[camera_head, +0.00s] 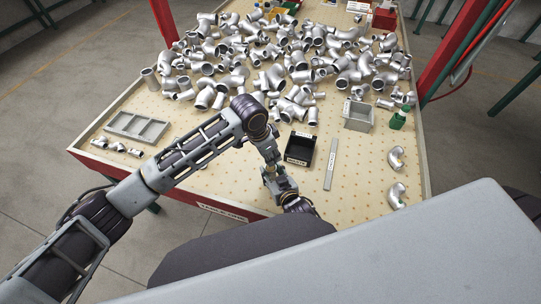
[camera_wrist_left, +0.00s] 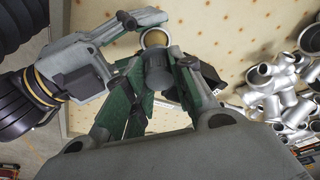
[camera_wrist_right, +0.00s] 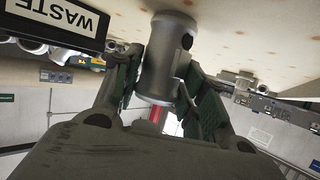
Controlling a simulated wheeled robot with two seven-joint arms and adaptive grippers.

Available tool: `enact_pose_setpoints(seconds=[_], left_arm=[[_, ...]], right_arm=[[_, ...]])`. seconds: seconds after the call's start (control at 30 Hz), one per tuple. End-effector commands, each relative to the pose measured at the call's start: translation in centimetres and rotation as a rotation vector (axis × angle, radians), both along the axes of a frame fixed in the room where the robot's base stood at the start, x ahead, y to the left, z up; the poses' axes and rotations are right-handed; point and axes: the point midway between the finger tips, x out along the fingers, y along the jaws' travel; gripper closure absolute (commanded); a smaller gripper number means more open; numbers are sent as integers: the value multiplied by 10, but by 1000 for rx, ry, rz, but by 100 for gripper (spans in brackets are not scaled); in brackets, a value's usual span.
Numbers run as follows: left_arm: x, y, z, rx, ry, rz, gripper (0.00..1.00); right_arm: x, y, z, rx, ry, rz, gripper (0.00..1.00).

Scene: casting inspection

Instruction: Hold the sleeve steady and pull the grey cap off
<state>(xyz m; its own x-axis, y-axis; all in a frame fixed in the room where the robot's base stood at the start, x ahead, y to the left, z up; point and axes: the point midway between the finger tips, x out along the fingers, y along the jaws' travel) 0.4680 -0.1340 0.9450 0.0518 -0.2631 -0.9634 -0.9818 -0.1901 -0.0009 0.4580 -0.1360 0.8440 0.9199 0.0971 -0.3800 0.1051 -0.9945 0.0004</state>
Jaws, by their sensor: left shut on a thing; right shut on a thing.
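In the right wrist view a metallic grey sleeve (camera_wrist_right: 160,68) with a dark hole in its side stands between the green fingers of my right gripper (camera_wrist_right: 165,92), which is shut on it. In the left wrist view my left gripper (camera_wrist_left: 158,90) is shut on a dull grey cylindrical piece, seemingly the grey cap (camera_wrist_left: 157,76). A round rim with a pale inside shows just beyond it. My right gripper comes in from the left there, close beside. In the head view my left gripper (camera_head: 285,188) is over the table's front edge; my right gripper is hidden. The joint between cap and sleeve is unclear.
A black waste bin (camera_head: 300,148) stands just beyond my left gripper, with a flat grey bar (camera_head: 331,165) to its right. A grey divided tray (camera_head: 137,125) is at left. Many metal pipe fittings (camera_head: 285,60) cover the back. Two elbows (camera_head: 396,195) lie at right.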

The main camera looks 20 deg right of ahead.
Motion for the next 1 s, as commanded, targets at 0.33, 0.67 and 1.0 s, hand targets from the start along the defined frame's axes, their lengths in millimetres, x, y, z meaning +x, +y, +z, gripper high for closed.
enact_pose_setpoints(seconds=[0.33,0.67,1.0], left_arm=[[0,0,17,-1,0,-1,100],[0,0,28,-1,0,0,100],[0,0,28,-1,0,0,100]], right_arm=[[-3,-3,-7,-7,16,-3,96],[-3,-3,-8,-7,16,-3,96],[-3,-2,-6,-6,12,-3,42]])
